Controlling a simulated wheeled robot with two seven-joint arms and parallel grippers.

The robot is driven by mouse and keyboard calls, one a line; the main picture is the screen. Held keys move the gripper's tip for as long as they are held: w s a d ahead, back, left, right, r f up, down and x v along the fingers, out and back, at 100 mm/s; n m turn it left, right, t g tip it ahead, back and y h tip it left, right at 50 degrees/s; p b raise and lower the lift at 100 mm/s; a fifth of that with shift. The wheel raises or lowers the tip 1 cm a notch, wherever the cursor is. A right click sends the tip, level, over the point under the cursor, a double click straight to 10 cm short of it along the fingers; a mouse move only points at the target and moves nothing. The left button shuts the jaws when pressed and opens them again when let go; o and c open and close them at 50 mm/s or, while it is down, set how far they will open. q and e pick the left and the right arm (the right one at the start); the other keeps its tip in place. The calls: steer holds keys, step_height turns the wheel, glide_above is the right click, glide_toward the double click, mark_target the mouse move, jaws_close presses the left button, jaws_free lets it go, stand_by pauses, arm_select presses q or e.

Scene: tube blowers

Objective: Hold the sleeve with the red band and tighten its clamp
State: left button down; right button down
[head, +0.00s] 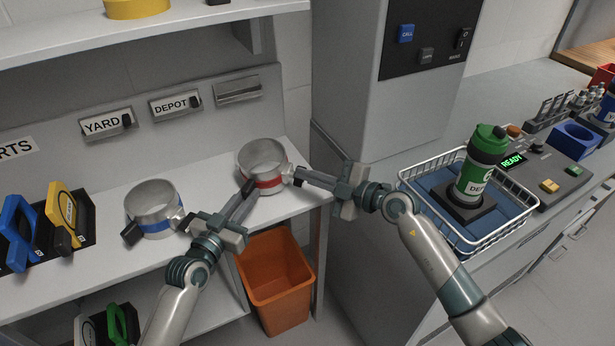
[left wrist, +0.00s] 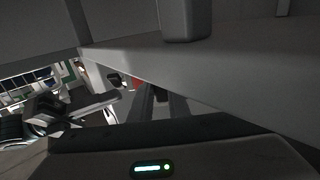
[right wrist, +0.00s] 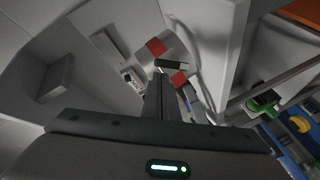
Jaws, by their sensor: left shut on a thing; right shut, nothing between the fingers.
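The sleeve with the red band (head: 262,165) is a short grey metal ring standing upright on the white counter (head: 215,205). My left gripper (head: 246,190) is shut on the sleeve's dark grip at its front left side. That grip is mostly hidden by the fingers. My right gripper (head: 300,176) is shut and empty, its fingertips right at the clamp (head: 290,173) on the sleeve's right side. In the right wrist view, the closed fingers (right wrist: 158,78) point at the dark clamp part (right wrist: 170,64) between patches of red band (right wrist: 156,47). I cannot tell whether they touch it.
A sleeve with a blue band (head: 152,208) stands to the left. An orange bin (head: 275,280) is below the counter edge. A grey cabinet (head: 365,130) rises behind my right gripper. A wire basket (head: 420,185) holding a green bottle (head: 482,165) is at the right.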

steer(key=shift+w+f, duration=0.1)
steer(key=shift+w, duration=0.1)
steer(key=shift+w+d+m, duration=0.25)
steer(key=shift+w+m, duration=0.05)
steer(key=shift+m, duration=0.8)
stand_by(0.5)
steer(key=m, duration=0.1)
steer(key=w+m+g, duration=0.1)
steer(key=shift+d+m+g, duration=0.25)
steer(key=shift+m+g, duration=0.05)
steer(key=shift+m, duration=0.1)
steer(key=shift+w+d+m, duration=0.1)
steer(key=shift+w+m, duration=0.1)
steer(key=shift+m, duration=0.5)
steer(key=shift+g, duration=0.3)
steer(key=shift+w+d, duration=0.1)
steer(key=shift+w, duration=0.05)
stand_by(0.4)
step_height(320, 180, up, 10)
stand_by(0.5)
steer(key=c, duration=2.5)
jaws_free()
